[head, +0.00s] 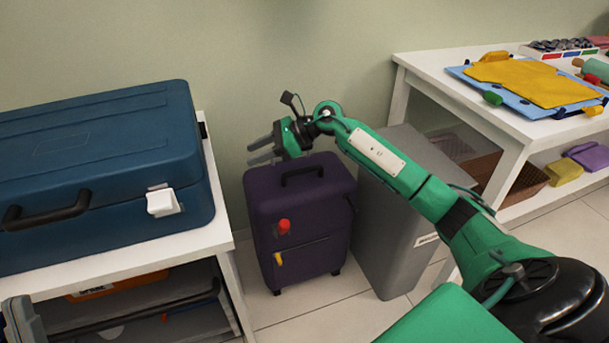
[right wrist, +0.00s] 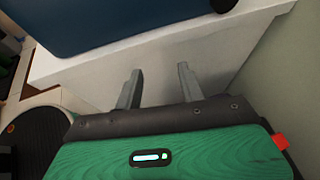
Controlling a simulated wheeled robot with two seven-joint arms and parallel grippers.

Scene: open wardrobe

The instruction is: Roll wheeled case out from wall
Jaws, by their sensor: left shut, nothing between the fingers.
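The wheeled case (head: 302,228) is a dark purple upright suitcase with a black top handle (head: 302,174), a red tag and a yellow tag. It stands on small wheels close to the wall, between the left table and a grey bin. My right gripper (head: 262,151) is above the case's back left top edge, its fingers pointing left towards the blue case. The right wrist view shows its two fingers (right wrist: 158,88) apart with nothing between them, facing the white table side (right wrist: 225,55).
A blue hard case (head: 100,165) lies on a white table (head: 190,243) at left, with items on its lower shelf. The grey bin (head: 395,235) stands right of the wheeled case. A white table (head: 440,65) with craft items is farther right. Tiled floor (head: 325,310) in front is clear.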

